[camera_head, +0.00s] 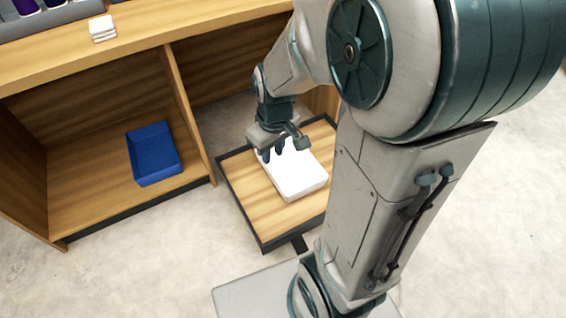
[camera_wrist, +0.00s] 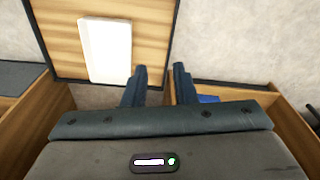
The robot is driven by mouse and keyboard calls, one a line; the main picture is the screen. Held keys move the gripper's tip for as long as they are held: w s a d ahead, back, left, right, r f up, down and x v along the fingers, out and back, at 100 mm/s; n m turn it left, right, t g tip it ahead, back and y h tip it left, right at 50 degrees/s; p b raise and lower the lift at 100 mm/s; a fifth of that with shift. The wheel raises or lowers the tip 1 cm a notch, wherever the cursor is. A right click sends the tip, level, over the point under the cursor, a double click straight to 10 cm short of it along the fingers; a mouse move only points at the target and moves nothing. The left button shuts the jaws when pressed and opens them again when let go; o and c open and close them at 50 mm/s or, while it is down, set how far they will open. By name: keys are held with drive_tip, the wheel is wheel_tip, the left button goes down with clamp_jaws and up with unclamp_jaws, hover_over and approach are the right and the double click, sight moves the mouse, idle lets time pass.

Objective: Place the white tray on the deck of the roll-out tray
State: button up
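The white tray (camera_head: 303,180) lies flat on the wooden deck of the roll-out tray (camera_head: 262,207), which has a dark rim. In the wrist view the white tray (camera_wrist: 106,50) rests on the deck (camera_wrist: 62,45), left of my fingers. My gripper (camera_head: 280,152) is above the far end of the white tray in the head view and hides part of it. In the wrist view my gripper (camera_wrist: 160,72) has its two fingers apart with nothing between them. The fingers look clear of the white tray.
A wooden shelf unit (camera_head: 182,100) stands behind and left, with a blue bin (camera_head: 153,155) in its lower bay. A small white stack (camera_head: 102,28) lies on its top, near a grey container (camera_head: 45,22). The pale floor (camera_head: 140,265) in front is clear.

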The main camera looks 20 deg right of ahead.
drive_tip(key=s+r+m, duration=0.3)
drive_tip(key=s+r, duration=0.2)
drive_tip(key=s, duration=0.3)
drive_tip(key=shift+s+a+r+m, duration=0.3)
drive_tip(key=shift+s+a+m, duration=0.05)
drive_tip(key=shift+a+m, duration=0.05)
